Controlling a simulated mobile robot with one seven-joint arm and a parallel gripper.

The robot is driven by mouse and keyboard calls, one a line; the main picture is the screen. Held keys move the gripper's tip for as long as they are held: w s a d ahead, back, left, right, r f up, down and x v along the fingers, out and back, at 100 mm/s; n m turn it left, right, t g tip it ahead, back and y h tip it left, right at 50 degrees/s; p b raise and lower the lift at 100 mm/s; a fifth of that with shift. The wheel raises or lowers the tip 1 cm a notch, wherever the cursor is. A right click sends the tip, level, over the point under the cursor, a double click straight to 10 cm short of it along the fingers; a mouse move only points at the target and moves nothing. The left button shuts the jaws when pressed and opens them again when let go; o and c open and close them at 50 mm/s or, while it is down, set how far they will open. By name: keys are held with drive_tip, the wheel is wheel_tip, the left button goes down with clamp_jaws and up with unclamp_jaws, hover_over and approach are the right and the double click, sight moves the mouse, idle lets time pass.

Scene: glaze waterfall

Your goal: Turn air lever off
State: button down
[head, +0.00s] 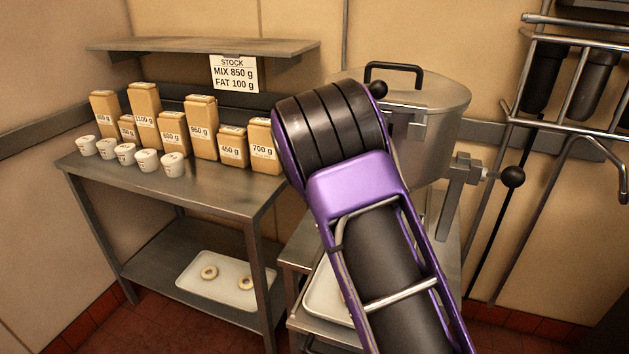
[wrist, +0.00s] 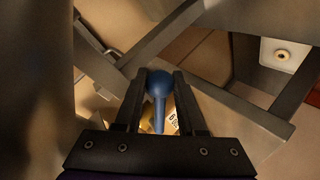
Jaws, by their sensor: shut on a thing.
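In the wrist view, a lever with a blue ball knob (wrist: 160,82) and a thin blue stem stands between the two fingers of my gripper (wrist: 161,88). The fingers are shut on it, one on each side of the ball. The knob carries no readable label, so I cannot read whether it is the air lever. In the head view my purple and black arm covers my gripper and the blue knob.
A steel pot (head: 425,105) stands behind my arm, with a black ball-ended handle (head: 513,177) at its right. A steel table (head: 200,200) at left holds tan bags and white cups. A tray (head: 228,280) with rings lies below. Pipes (head: 590,140) line the right wall.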

drive_tip(key=shift+d+r, duration=0.1)
idle(0.3)
drive_tip(key=c, duration=0.5)
unclamp_jaws()
drive_tip(key=p+v, duration=0.1)
drive_tip(key=v, duration=1.6)
drive_tip(key=shift+r+p, duration=0.2)
drive_tip(key=shift+p, duration=0.15)
drive_tip(key=shift+s, duration=0.15)
